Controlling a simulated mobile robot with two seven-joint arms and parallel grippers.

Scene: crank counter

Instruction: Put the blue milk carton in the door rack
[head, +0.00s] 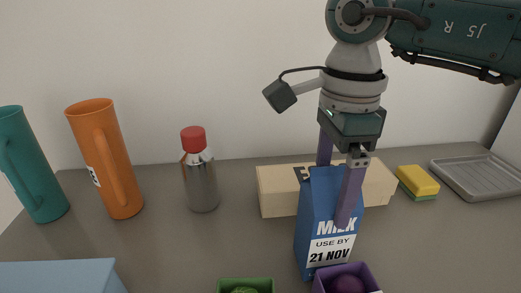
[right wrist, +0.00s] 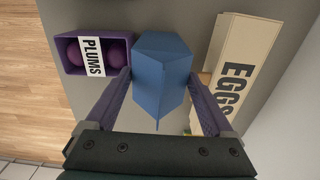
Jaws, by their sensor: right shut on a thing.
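The blue milk carton (head: 317,225) stands upright on the grey counter in the head view, with a white label reading "MILK USE BY 21 NOV". My right gripper (head: 336,195) comes down over it from above, one finger on each side, shut on its upper part. In the right wrist view, the carton's blue top (right wrist: 161,72) lies between the two purple fingers of the right gripper (right wrist: 162,95). My left gripper is not in view. No door rack can be made out in either view.
A cream egg box (head: 277,192) lies close behind the carton. A purple plum box (head: 368,278) and a green box (head: 246,286) stand in front. An orange pitcher (head: 106,160), teal pitcher (head: 30,165), red-capped bottle (head: 201,175), sponge (head: 418,182) and grey tray (head: 478,177) are around.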

